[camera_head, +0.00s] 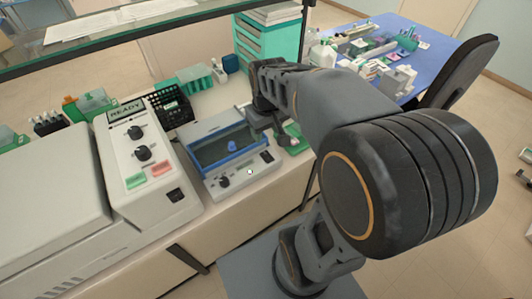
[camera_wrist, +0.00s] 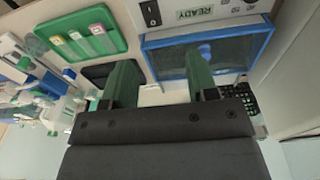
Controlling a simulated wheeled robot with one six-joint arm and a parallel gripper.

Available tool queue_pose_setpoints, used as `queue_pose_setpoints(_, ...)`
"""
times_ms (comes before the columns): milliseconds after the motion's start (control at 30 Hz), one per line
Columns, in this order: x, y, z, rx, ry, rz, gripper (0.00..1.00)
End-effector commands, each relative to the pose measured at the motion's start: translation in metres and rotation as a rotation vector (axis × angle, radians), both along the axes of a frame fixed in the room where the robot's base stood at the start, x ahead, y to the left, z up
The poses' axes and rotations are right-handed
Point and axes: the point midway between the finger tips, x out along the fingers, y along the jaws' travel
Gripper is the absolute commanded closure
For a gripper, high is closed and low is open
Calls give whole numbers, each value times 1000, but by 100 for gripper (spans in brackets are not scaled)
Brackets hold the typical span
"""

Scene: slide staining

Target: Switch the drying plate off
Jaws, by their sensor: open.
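A low grey-white unit with a blue-framed window, which looks like the drying plate (camera_head: 205,180), stands on the bench in the head view. Its front panel has a dark knob (camera_head: 224,181) and a black rocker switch (camera_head: 267,156). My gripper (camera_head: 266,122) is over the unit's right end. In the wrist view its green fingers (camera_wrist: 161,82) are apart and empty, below the switch in the picture and not touching it.
A larger white machine (camera_head: 140,180) with a READY display, knobs and its own black switch stands left of the unit. A green tray with slides (camera_wrist: 75,35) lies beside the unit. A black rack (camera_head: 172,105) and teal drawers (camera_head: 265,45) stand behind.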

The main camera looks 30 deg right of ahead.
Motion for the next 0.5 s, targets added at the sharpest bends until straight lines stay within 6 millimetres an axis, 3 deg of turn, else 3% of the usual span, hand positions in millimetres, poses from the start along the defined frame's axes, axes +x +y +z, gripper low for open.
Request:
queue_pose_setpoints(200, 20, -20, -16, 15, 90, 34, 47)
queue_pose_setpoints(500, 21, -24, -62, 20, 109, 39, 47)
